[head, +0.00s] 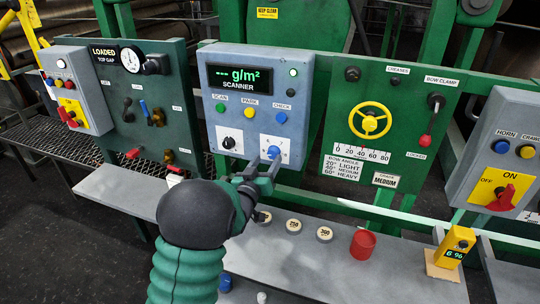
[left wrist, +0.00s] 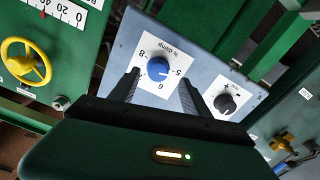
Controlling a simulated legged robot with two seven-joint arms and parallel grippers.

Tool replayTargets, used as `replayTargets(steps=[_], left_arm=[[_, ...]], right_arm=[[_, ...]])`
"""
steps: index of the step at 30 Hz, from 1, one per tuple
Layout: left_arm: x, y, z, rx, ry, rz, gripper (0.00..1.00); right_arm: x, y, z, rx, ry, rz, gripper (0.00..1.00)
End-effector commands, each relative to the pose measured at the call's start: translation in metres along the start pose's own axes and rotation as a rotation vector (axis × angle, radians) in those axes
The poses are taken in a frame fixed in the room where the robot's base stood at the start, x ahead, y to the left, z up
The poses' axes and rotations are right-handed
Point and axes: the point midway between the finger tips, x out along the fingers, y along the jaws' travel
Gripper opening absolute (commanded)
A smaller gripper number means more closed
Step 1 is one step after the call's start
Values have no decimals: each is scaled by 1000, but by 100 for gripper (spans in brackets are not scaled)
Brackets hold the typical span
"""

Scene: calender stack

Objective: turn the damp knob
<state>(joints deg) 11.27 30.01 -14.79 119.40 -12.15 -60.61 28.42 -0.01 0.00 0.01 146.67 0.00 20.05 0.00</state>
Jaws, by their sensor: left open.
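The damp knob (head: 273,152) is a blue dial on a white numbered plate at the lower right of the grey scanner box (head: 212,130). In the left wrist view the blue knob (left wrist: 157,68) shows under a "% damp" label, with its pointer towards the 5. My left gripper (head: 262,170) is open just in front of the knob, partly covering its plate in the head view. In the left wrist view its two fingers (left wrist: 159,80) lie on either side of the knob; whether they touch it I cannot tell. My right gripper is not in view.
A black knob (head: 230,142) sits left of the damp knob; it also shows in the left wrist view (left wrist: 225,103). A green panel (head: 340,100) with a yellow handwheel (head: 370,120) stands to the right. The shelf below holds several discs, a red cup (head: 363,243) and a yellow meter (head: 455,247).

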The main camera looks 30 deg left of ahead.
Motion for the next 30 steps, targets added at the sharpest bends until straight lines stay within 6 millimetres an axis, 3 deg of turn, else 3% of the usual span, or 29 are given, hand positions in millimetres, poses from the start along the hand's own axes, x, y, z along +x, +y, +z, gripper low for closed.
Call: replayTargets(steps=[6,16,28,30], left_arm=[[35,-1,0,-1,-1,0,55],[40,-1,0,-2,0,-1,54],[39,-1,0,-2,-1,-1,2],[39,-1,0,-2,-1,-1,0]], right_arm=[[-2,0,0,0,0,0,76],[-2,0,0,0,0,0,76],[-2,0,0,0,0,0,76],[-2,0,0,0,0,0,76]])
